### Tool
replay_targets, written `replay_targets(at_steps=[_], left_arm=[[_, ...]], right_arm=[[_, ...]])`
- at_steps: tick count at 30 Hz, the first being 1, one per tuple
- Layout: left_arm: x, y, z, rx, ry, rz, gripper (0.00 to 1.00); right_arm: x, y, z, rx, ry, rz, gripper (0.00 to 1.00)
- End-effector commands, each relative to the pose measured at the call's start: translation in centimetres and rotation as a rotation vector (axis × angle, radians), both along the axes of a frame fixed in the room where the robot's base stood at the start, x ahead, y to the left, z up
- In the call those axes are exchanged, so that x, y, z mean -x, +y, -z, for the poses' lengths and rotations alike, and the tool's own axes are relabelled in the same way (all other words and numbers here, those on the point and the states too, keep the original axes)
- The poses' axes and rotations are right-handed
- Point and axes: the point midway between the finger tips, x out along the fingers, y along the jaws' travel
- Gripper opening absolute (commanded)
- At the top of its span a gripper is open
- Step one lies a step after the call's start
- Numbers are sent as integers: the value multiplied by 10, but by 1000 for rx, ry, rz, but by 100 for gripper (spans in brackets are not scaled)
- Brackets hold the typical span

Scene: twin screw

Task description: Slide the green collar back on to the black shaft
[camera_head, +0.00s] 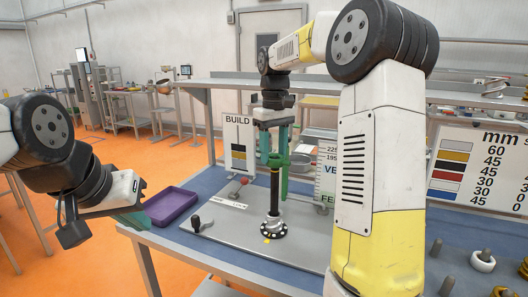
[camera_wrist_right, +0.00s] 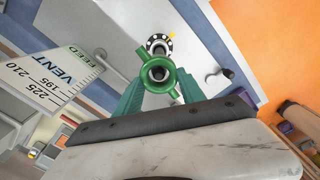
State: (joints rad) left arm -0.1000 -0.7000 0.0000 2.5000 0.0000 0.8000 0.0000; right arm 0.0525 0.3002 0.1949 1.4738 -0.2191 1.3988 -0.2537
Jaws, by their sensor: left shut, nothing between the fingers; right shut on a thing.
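The black shaft (camera_head: 274,192) stands upright on a round black flange on the grey board. The green collar (camera_head: 278,160), a ring with short side arms, is at the shaft's top end. My right gripper (camera_head: 276,152) reaches down from above and is shut on the collar. In the right wrist view the collar (camera_wrist_right: 157,73) sits between the teal fingers, with a grey round end showing in its bore. I cannot tell whether the collar is around the shaft or just above it. My left gripper (camera_head: 134,218) is shut and empty at the left, beyond the table's edge.
A purple tray (camera_head: 171,205) lies on the blue table left of the board (camera_head: 222,235). A BUILD sign (camera_head: 238,145) and a VENT/FEED scale (camera_head: 326,170) stand behind the shaft. A black-knobbed lever (camera_head: 197,224) and a red-knobbed one are on the board. Pegs with rings are at lower right.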

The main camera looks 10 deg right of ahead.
Motion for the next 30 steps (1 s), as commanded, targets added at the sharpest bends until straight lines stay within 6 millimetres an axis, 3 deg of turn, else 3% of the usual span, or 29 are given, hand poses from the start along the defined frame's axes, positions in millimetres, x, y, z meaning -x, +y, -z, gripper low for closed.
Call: replay_targets(at_steps=[30], left_arm=[[0,0,0,0,0,0,0]], right_arm=[[1,0,49,1,2,0,0]])
